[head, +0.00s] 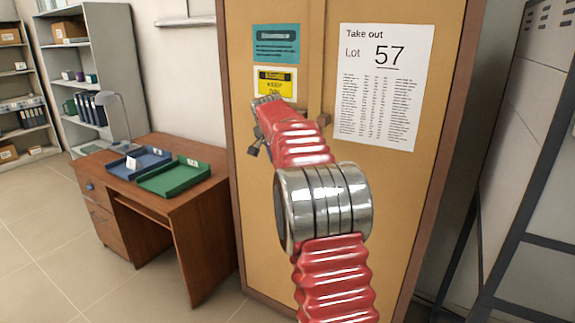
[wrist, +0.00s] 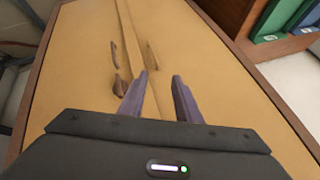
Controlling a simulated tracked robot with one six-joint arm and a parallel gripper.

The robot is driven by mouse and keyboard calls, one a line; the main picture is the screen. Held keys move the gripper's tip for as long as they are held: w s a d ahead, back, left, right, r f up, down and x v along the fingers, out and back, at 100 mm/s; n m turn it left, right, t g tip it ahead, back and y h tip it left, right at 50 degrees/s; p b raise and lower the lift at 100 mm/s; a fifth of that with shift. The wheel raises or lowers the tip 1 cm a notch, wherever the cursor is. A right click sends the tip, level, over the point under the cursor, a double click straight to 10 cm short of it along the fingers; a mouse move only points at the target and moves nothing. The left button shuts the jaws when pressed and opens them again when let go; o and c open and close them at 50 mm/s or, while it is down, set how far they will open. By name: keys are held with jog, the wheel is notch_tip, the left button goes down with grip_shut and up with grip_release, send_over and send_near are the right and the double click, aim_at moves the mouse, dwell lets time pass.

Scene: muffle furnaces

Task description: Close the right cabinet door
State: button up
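The tan cabinet with a brown frame fills the middle of the head view. Its right door (head: 400,180) carries a white sheet reading "Take out Lot 57" and looks about flush with the front; a small gap cannot be ruled out. The left door (head: 255,200) carries teal and yellow labels. A brown handle (head: 323,118) shows beside the centre strip. My gripper (head: 256,145) is in front of the left door, partly hidden by my red arm. In the wrist view my gripper (wrist: 160,85) has its fingers apart, with nothing between them. Brown handles (wrist: 118,85) lie beyond the fingertips; contact cannot be told.
A wooden desk (head: 190,210) with blue and green trays and a lamp stands left of the cabinet. Grey shelves (head: 110,30) with binders and boxes are behind it. A dark metal frame (head: 510,235) stands close on the right. Tiled floor is open at lower left.

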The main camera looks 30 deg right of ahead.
jog(key=s+a+r+n+y, duration=0.3)
jog(key=s+a+n, duration=0.5)
jog(key=s+a, duration=1.3)
jog(key=s+a+f+n, duration=0.2)
jog(key=s+a+f, duration=0.1)
jog(key=s, duration=0.4)
jog(key=s+a+f+n+y, duration=0.1)
jog(key=s+a+f+n, duration=0.2)
jog(key=s, duration=0.5)
jog(key=s+a+f+n, duration=0.2)
jog(key=s+a+f, duration=0.2)
jog(key=s, duration=0.3)
jog(key=shift+s+a+n+y, duration=0.3)
jog(key=shift+a, duration=0.05)
